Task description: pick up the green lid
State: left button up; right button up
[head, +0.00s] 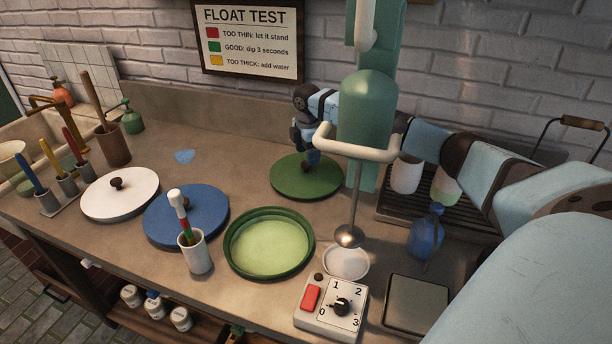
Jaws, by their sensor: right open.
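The green lid (285,182) is a flat dark green disc lying on the worktop, behind the round green tray (229,250), which holds pale green liquid. My right gripper (311,158) is over the middle of the lid, at its knob, and is open. Whether the fingers straddle or touch the knob cannot be told, as they largely hide it. My left gripper is out of view.
A teal mixer (366,108) with a hanging rod stands in front of my right arm, close to the lid's right edge. A white lid (95,205) and a blue lid (165,225) lie left. A control box (330,310) and blue bottle (425,235) stand at right.

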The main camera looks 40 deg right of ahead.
aim_at(306, 170)
jog(key=f, duration=0.5)
jog(key=shift+w+f+b, duration=0.15)
jog(key=shift+w+b, duration=0.15)
jog(key=shift+b, duration=0.05)
jog(key=c, duration=1.2)
jog(key=shift+o, duration=0.2)
